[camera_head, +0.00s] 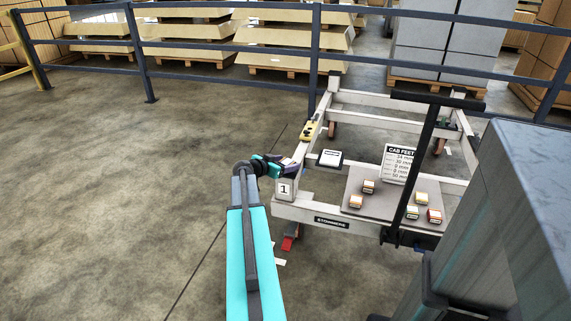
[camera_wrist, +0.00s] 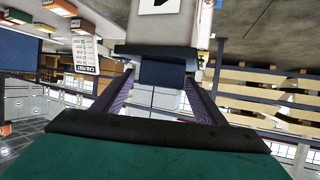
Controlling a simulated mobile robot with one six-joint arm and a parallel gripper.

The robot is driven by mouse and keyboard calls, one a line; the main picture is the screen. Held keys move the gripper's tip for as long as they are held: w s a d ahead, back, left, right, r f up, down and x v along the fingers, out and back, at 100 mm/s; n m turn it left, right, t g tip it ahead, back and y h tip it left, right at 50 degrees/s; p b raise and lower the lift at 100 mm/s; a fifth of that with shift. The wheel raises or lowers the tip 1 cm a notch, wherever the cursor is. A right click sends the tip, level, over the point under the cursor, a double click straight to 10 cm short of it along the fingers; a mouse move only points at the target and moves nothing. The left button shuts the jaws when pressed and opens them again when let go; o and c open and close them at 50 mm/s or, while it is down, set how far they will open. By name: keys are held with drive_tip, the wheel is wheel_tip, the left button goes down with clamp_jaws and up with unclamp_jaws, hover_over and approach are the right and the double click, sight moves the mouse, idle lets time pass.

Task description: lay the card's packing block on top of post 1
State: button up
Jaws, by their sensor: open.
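Post 1 (camera_head: 285,189) is the white corner post with a "1" label, at the trolley's near left corner. My gripper (camera_head: 290,164) is at the top of this post. In the wrist view, which looks upside down, its two fingers stand apart. A dark blue block-like shape (camera_wrist: 162,73) lies between them, against a dark plate (camera_wrist: 160,50) at the end of the white post. It looks like a block on the post top; its size is unclear. The "CAB FEET" card (camera_head: 398,165) lists millimetre values, too small to read surely.
Several small blocks with coloured tops, such as an orange one (camera_head: 369,187), lie on a grey tray (camera_head: 377,216) on the trolley. A yellow item (camera_head: 310,130) lies on the left beam. A dark handle (camera_head: 420,160) rises at the right. Floor at left is clear.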

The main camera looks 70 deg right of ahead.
drive_tip(key=shift+a+r, duration=0.1)
drive_tip(key=shift+r, duration=0.05)
drive_tip(key=v, duration=1.1)
drive_tip(key=shift+w+a, duration=0.2)
drive_tip(key=shift+a, duration=0.15)
idle(0.3)
drive_tip(key=w+a+f+n+t+y, duration=0.15)
drive_tip(key=w+a+f+n, duration=0.25)
drive_tip(key=a+f, duration=0.6)
drive_tip(key=w+a+f+n+y, duration=0.35)
drive_tip(key=a+f, duration=0.55)
drive_tip(key=a, duration=0.4)
drive_tip(key=w+a+f+n+t+y, duration=0.15)
drive_tip(key=w+a+f+n, duration=0.25)
drive_tip(key=a+f, duration=0.6)
drive_tip(key=s+a+f+n+g+y, duration=0.1)
drive_tip(key=s+a+f+n+y, duration=0.1)
drive_tip(key=a, duration=0.9)
drive_tip(key=s+a+f+n+g+y, duration=0.1)
drive_tip(key=s+a+f+n+y, duration=0.1)
drive_tip(key=s+a+f+n, duration=0.3)
drive_tip(key=s+a+f+n+g+y, duration=0.1)
drive_tip(key=s+a+f, duration=0.5)
drive_tip(key=a, duration=1.3)
drive_tip(key=shift+s+n+y, duration=0.65)
drive_tip(key=shift+s+n, duration=0.25)
drive_tip(key=shift+n, duration=0.25)
